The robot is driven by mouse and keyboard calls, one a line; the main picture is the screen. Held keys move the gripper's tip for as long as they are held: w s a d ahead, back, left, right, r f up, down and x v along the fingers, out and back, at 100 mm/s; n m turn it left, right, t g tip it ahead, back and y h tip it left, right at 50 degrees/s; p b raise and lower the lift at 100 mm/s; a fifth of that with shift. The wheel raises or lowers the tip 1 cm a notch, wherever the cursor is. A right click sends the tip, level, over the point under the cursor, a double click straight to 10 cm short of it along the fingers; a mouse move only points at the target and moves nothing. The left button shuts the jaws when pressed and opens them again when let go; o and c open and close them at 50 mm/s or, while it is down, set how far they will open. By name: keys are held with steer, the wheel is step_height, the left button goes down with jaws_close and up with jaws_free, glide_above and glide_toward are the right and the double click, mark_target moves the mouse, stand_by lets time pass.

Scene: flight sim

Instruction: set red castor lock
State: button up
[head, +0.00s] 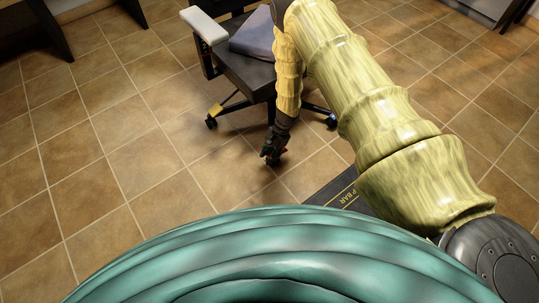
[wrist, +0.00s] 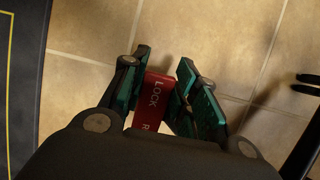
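The red castor lock (wrist: 153,93) is a red block with white lettering that reads "LOCK" and part of an "R". In the wrist view it sits between the teal fingers of my gripper (wrist: 162,68), which look closed against its two sides. The lower part of the block is hidden by the gripper body. In the head view my gripper (head: 271,155) points down low over the tiled floor, just in front of the office chair (head: 248,72). The red block is not clear in that view. One chair castor (head: 211,123) shows left of my gripper and another (head: 331,122) right of it.
Dark parts stand at the wrist view's right edge. The tiled floor (head: 110,165) on the left is clear.

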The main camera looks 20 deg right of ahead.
steer(key=shift+c, duration=1)
steer(key=shift+p, duration=0.3)
steer(key=shift+a+h, duration=0.15)
steer(key=shift+h, duration=0.25)
steer(key=shift+s+a+f+t+h+p, duration=0.15)
steer(key=shift+f+t+h+p, duration=0.45)
steer(key=shift+h+p, duration=0.45)
steer(key=shift+f+t+h, duration=0.3)
steer(key=shift+h, duration=0.55)
steer(key=o, duration=1)
